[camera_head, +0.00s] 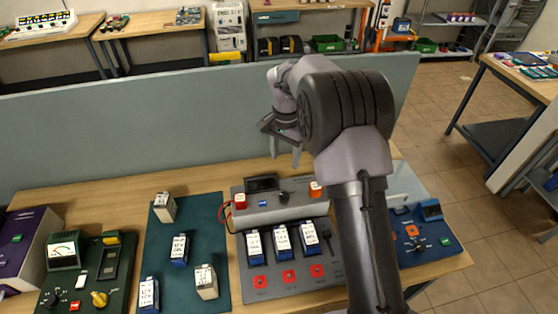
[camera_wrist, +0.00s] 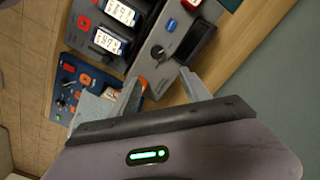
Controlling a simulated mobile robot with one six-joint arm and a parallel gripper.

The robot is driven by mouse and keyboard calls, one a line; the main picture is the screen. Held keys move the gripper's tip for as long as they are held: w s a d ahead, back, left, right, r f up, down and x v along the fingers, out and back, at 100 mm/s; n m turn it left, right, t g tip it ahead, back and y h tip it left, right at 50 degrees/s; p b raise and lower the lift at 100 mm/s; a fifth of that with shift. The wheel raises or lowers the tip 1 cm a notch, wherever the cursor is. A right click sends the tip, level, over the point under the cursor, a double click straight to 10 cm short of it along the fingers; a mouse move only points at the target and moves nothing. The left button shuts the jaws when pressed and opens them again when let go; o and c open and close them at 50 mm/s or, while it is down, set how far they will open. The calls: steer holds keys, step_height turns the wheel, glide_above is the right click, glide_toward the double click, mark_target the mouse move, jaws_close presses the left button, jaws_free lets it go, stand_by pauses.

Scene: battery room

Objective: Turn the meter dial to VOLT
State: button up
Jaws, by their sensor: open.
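A black dial (camera_head: 283,197) sits on a grey sloped console (camera_head: 285,215), beside a dark display (camera_head: 262,183). In the wrist view the dial (camera_wrist: 157,52) and display (camera_wrist: 195,40) lie beyond my fingertips. Their markings are too small to read, so I cannot tell where the dial points. My gripper (camera_head: 285,154) is open and empty, pointing down above the console's back side and apart from it. In the wrist view my gripper (camera_wrist: 158,88) shows its two fingers spread apart.
In front are several batteries in a charger base (camera_head: 330,272). A green panel (camera_head: 118,296) with a gauge (camera_head: 62,250) and yellow knob (camera_head: 99,299) stands left. A partition (camera_head: 150,130) runs behind.

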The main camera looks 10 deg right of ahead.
mark_target(284, 195)
steer(key=f, duration=0.5)
steer(key=f+b, duration=0.1)
steer(key=f, duration=0.5)
steer(key=s+f+b, duration=0.1)
steer(key=f, duration=0.4)
steer(key=shift+a+f, duration=0.1)
steer(key=shift+f, duration=0.3)
steer(key=shift+s, duration=0.1)
jaws_close()
